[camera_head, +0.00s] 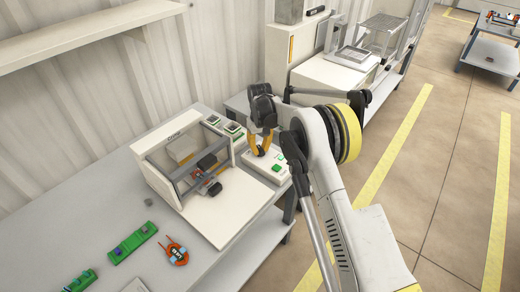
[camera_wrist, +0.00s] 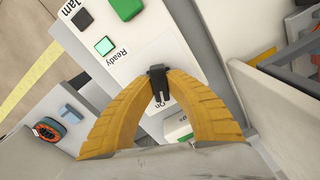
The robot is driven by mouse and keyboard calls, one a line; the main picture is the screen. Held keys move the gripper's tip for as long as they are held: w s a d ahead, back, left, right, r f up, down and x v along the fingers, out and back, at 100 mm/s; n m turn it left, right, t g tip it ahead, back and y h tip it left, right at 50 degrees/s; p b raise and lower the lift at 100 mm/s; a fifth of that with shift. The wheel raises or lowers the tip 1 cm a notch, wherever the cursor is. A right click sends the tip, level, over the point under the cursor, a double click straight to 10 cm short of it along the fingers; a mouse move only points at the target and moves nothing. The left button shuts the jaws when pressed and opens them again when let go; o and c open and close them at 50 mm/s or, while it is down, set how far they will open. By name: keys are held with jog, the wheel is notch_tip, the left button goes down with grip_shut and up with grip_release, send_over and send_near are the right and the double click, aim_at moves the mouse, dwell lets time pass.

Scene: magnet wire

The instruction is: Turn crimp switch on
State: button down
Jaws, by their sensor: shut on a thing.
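The crimp switch (camera_wrist: 157,83) is a small black lever on a white panel in the wrist view, with an "On" label beside it. My gripper (camera_wrist: 158,76) has yellow fingers, and their tips are closed around the black lever. In the head view my gripper (camera_head: 261,150) is over the white switch box (camera_head: 281,178) to the right of the crimp machine (camera_head: 186,158). The fingers and arm hide part of the switch there.
The panel carries a green "Ready" button (camera_wrist: 104,46) and a dark "Jam" button (camera_wrist: 82,19). Green boards (camera_head: 132,242) and an orange spool-like part (camera_head: 176,254) lie on the grey table (camera_head: 119,191). The machine stands close on the left.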

aim_at(260, 149)
jog(key=shift+m, duration=1.1)
jog(key=c, duration=1.3)
grip_release()
jog(key=shift+c, duration=0.2)
notch_tip(260, 149, up, 12)
